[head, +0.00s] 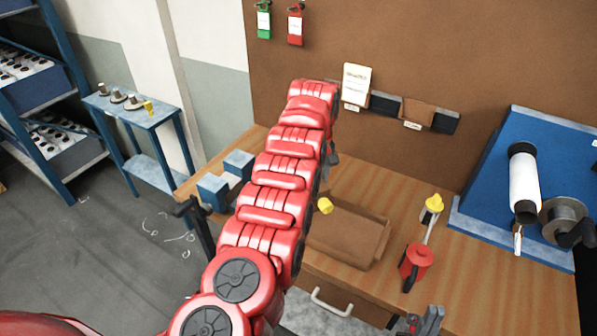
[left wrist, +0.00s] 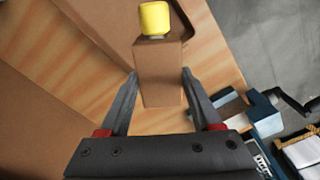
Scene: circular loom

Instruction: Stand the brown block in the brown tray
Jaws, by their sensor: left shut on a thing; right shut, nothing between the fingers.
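The brown block (left wrist: 160,75) is between the fingers of my left gripper (left wrist: 159,74), which is shut on it. A yellow cap (left wrist: 155,19) shows at the far end of the block; whether it is joined to it I cannot tell. In the head view my left arm hides the block and most of the gripper, and a yellow piece (head: 325,205) shows beside the arm at the tray's left end. The brown tray (head: 381,245) lies on the bench, its left part hidden by the arm; part of it shows in the left wrist view (left wrist: 98,18). My right gripper (head: 428,322) is shut and empty at the bench's front.
A blue stand (head: 540,170) with a white roll (head: 523,180) is at the right. A brown board (head: 430,60) rises behind.

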